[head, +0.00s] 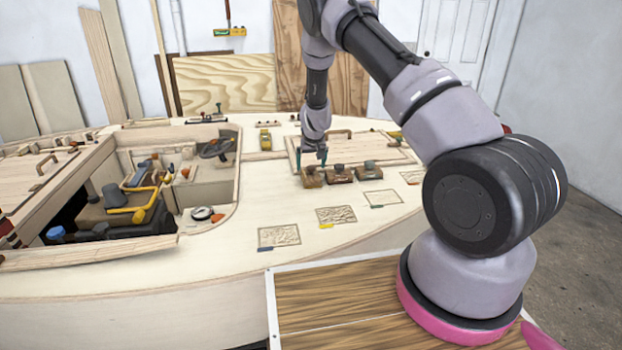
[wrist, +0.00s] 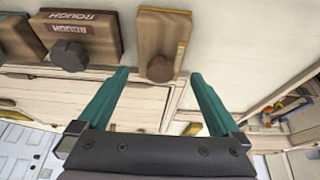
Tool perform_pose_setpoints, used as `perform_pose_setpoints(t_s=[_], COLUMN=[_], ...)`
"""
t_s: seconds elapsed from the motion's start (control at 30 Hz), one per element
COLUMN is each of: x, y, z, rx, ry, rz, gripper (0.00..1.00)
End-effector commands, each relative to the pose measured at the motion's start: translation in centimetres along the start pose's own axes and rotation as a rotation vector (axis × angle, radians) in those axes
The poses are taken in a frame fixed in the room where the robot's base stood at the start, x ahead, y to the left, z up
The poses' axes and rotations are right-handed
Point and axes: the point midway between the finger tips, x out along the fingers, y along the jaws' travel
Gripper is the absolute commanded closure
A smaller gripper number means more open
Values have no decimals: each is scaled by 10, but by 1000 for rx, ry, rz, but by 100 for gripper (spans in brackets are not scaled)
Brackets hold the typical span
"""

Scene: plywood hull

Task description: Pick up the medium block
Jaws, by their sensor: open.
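Three sanding blocks with round dark knobs stand in a row on the pale deck. The left one in the head view (head: 312,178) is below my gripper (head: 312,157). In the wrist view this block (wrist: 147,38) has a yellow strip along one edge and no readable label; I cannot confirm it is the medium one. My gripper, also in the wrist view (wrist: 159,75), is open and empty, with green fingers on both sides of the knob's line.
Outlined patches with blue, yellow and green tags (head: 279,236) lie on the deck in front. An open cockpit (head: 135,190) with tools and a yellow-handled item is at left. A hatch with a handle (head: 350,147) lies behind the blocks. Bare deck lies left of them.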

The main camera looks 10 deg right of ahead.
Motion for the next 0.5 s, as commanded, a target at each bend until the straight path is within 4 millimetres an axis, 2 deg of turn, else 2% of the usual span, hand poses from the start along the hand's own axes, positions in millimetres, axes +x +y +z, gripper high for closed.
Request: perform_pose_setpoints(t_s=[0.23, 0.5], x=[38, 45], y=[0, 0], z=[6, 5], rx=[-1, 1], ry=[-3, -2], rz=[1, 0], gripper=[0, 0])
